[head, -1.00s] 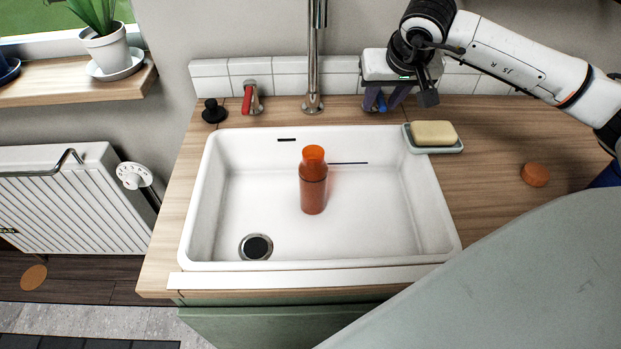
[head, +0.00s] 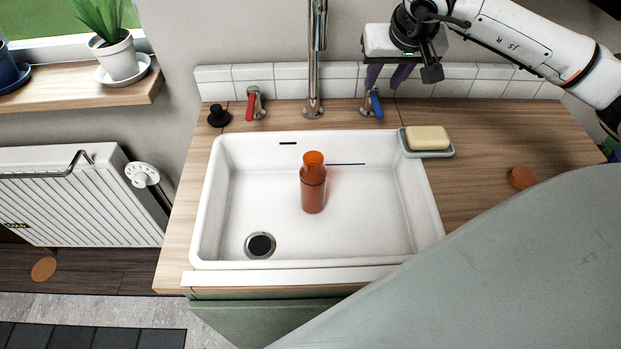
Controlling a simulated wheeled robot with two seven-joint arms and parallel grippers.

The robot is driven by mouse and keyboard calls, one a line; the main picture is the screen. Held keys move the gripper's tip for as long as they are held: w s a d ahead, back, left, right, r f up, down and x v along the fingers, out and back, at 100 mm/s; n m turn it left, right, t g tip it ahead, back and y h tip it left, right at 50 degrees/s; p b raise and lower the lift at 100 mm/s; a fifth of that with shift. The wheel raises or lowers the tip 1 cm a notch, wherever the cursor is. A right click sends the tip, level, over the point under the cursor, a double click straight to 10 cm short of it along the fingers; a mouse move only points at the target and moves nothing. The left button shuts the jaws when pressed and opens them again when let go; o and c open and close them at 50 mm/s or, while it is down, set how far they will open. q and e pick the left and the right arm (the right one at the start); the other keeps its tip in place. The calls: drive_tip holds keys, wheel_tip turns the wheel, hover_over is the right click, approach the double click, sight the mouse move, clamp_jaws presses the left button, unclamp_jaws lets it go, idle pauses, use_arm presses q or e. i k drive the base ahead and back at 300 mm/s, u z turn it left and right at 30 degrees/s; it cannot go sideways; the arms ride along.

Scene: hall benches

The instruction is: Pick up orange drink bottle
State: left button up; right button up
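The orange drink bottle (head: 313,188) stands upright in the white sink (head: 260,264), a little right of the drain. My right gripper (head: 386,84) is at the top right, above the back of the counter near the blue tap handle. It is well apart from the bottle, and its two dark fingers point down with a gap between them, holding nothing that I can see. My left gripper is not in view.
The tall faucet (head: 314,70) rises behind the sink, between the red tap handle (head: 251,104) and the blue tap handle (head: 375,104). A soap bar (head: 427,138) lies on a dish at the right. An orange disc (head: 521,177) lies on the counter (head: 480,150).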

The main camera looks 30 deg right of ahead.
sight(312, 172)
drive_tip(key=k, duration=1)
